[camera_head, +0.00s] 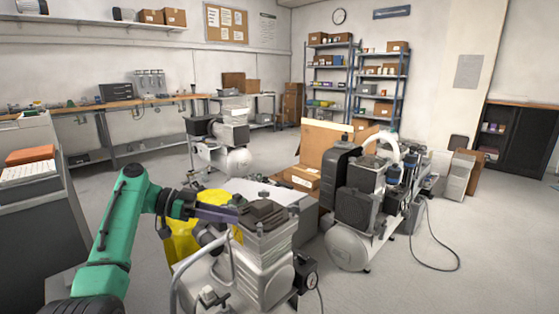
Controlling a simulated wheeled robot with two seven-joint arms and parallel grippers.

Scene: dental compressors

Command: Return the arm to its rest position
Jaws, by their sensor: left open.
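My left arm (119,225), green with a dark wrist, comes in from the lower left and bends over to the right. My left gripper (234,213) has dark purple fingers that point right at the top of the nearest compressor (265,262). The fingertips overlap the dark cap (265,214) of that compressor in the picture; I cannot tell whether they touch it. No object shows between the fingers, and the gap between them is hard to see from this side. My right arm and gripper are not in view.
A yellow object (181,243) stands behind my left wrist. A larger compressor (350,240) stands to the right, with cardboard boxes (318,148) behind it. A grey cabinet (40,225) is at the left. A cable (452,262) lies on the open floor at the right.

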